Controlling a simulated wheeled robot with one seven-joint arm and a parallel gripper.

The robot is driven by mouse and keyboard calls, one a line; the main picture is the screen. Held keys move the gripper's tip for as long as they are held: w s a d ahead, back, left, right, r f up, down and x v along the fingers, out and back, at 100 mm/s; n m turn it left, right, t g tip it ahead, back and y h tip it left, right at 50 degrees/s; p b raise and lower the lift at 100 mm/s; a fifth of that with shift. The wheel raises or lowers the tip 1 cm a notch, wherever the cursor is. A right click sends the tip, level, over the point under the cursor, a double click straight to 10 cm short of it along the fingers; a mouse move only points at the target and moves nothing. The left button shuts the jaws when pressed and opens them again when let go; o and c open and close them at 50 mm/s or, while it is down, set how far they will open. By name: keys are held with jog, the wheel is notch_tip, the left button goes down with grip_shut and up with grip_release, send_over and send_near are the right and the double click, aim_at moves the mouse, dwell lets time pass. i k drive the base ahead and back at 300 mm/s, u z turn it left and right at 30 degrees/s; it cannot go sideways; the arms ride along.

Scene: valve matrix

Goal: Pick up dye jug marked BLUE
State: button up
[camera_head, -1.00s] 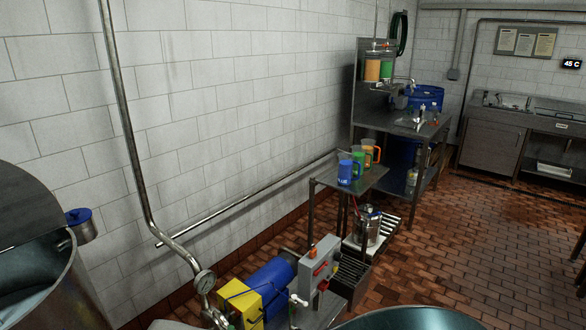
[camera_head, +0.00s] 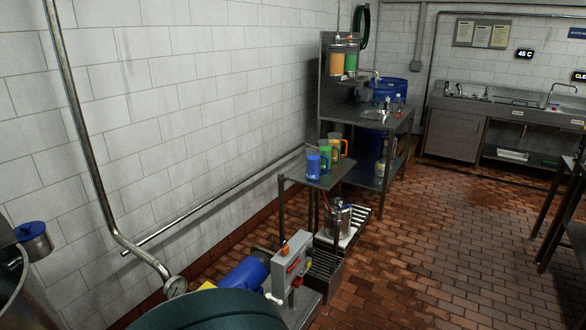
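The blue jug (camera_head: 315,163) stands upright at the near left of a small dark metal stand's top (camera_head: 318,181), with its handle toward the right. Any marking on it is too small to read. A green jug (camera_head: 328,156) stands just behind it, and an orange jug (camera_head: 338,148) behind that, all close together in a row. My gripper is not in view. The jugs are some distance ahead of me.
A grey control box (camera_head: 293,261) and a blue motor (camera_head: 244,274) stand in front of the stand. A steel canister (camera_head: 339,217) sits low beneath it. A metal workbench (camera_head: 368,116) is behind. The brick floor (camera_head: 440,235) to the right is open.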

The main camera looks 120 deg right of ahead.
aim_at(314, 155)
jog(key=i, duration=0.45)
jog(key=z, duration=4.4)
jog(key=i, duration=0.45)
jog(key=z, duration=0.6)
jog(key=k, duration=1.15)
jog(key=z, duration=0.7)
jog(key=i, duration=2.35)
jog(key=u, duration=0.05)
